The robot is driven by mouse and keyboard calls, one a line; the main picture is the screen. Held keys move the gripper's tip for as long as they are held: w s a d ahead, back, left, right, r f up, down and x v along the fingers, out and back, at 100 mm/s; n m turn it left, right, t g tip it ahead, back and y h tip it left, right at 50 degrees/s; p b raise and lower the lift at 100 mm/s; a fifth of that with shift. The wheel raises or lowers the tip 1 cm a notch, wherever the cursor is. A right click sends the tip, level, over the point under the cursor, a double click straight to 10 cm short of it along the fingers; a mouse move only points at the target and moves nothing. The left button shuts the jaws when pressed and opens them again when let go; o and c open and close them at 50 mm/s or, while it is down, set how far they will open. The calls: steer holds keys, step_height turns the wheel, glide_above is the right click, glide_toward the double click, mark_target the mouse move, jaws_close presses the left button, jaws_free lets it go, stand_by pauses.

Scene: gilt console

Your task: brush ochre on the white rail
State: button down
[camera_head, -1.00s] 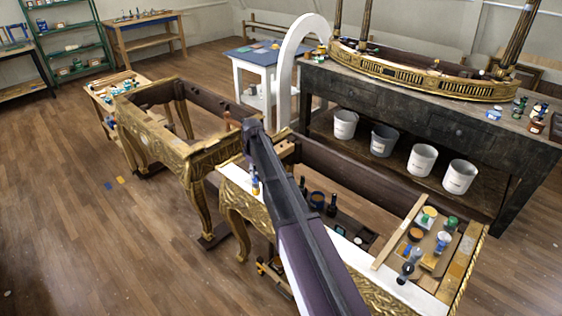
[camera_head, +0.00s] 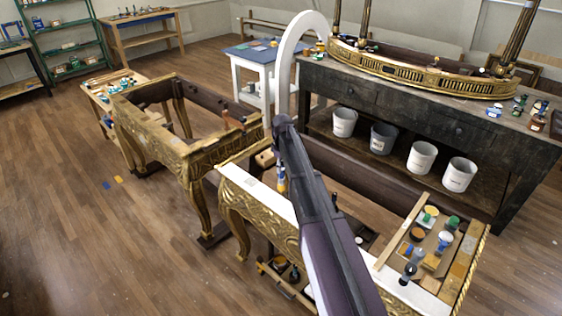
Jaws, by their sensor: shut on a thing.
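The white rail (camera_head: 265,195) is the pale front top edge of the nearest gilt console frame. A small grey mark or label lies on it towards its left end; I see no ochre on the visible part. My arm crosses the rail and hides its middle. My gripper is hidden behind the arm.
A second gilt frame (camera_head: 190,150) stands to the left, a small gap away. A white arch (camera_head: 283,75) rises by a blue-topped table (camera_head: 250,52).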

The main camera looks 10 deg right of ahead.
steer(key=shift+a+r, duration=0.15)
steer(key=r+p, duration=0.3)
steer(key=shift+s+a+r, duration=0.1)
steer(key=shift+s+a, duration=0.1)
steer(key=shift+f, duration=0.2)
steer(key=shift+f+b, duration=1.55)
steer(key=shift+f, duration=0.05)
stand_by(1.2)
